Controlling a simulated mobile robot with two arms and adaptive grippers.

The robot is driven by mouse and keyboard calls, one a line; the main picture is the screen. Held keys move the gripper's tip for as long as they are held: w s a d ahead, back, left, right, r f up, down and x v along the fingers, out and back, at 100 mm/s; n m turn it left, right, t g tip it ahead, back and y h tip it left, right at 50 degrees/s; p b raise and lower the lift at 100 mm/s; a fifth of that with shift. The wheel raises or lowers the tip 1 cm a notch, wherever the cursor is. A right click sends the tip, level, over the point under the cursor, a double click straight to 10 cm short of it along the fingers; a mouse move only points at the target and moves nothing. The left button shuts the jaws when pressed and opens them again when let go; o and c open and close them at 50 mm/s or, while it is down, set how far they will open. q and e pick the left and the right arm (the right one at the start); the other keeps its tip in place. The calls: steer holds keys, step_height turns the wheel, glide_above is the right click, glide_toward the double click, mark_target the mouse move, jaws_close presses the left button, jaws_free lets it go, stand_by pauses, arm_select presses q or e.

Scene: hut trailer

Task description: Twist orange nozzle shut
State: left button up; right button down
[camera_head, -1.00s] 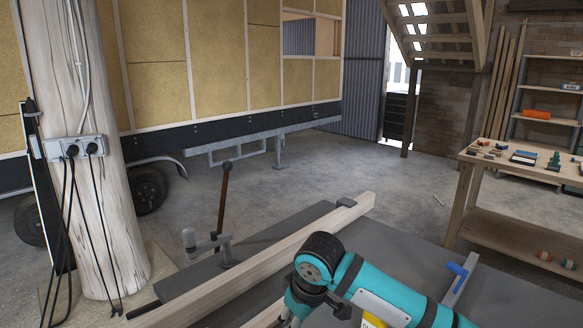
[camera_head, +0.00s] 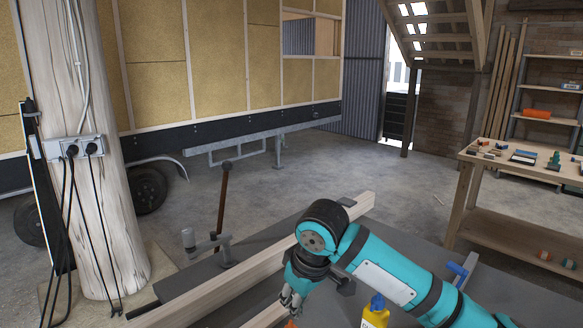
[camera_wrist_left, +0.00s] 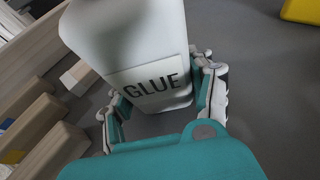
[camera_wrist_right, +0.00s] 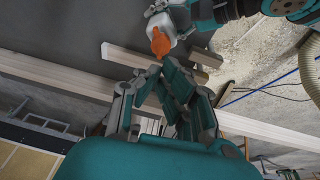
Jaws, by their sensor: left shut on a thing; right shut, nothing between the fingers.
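The orange nozzle (camera_wrist_right: 160,41) tops a white glue bottle (camera_wrist_right: 168,20). In the left wrist view the bottle (camera_wrist_left: 130,45) shows the word GLUE, and my left gripper (camera_wrist_left: 160,98) is shut around it, one finger on each side. My right gripper (camera_wrist_right: 158,72) is shut with nothing between its fingers, its tips close to the nozzle; I cannot tell whether they touch. In the head view the right gripper (camera_head: 290,305) points down at the bottom edge, with a sliver of orange (camera_head: 290,324) just below it. The bottle's body and left gripper are out of the head view.
A grey bench (camera_head: 410,245) carries long wooden beams (camera_head: 260,262). A yellow bottle with a blue cap (camera_head: 375,316) stands near my right forearm. A blue-handled clamp (camera_head: 460,270) is to the right, a metal clamp (camera_head: 215,245) to the left.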

steer(key=shift+w+d+f, duration=0.1)
steer(key=shift+d+f, duration=0.1)
steer(key=shift+f, duration=0.8)
steer(key=shift+w+d+f, duration=0.15)
steer(key=shift+f, duration=0.9)
steer(key=shift+w+d+f, duration=0.1)
steer(key=shift+d+f, duration=0.1)
steer(key=shift+f, duration=0.8)
steer(key=shift+w+a, duration=0.15)
steer(key=shift+a, duration=0.55)
steer(key=shift+s+a, duration=0.2)
steer(key=shift+s, duration=0.1)
steer(key=shift+f, duration=0.1)
step_height(320, 180, up, 6)
glide_above(292, 326)
steer(key=s, duration=0.2)
steer(key=shift+d, duration=0.45)
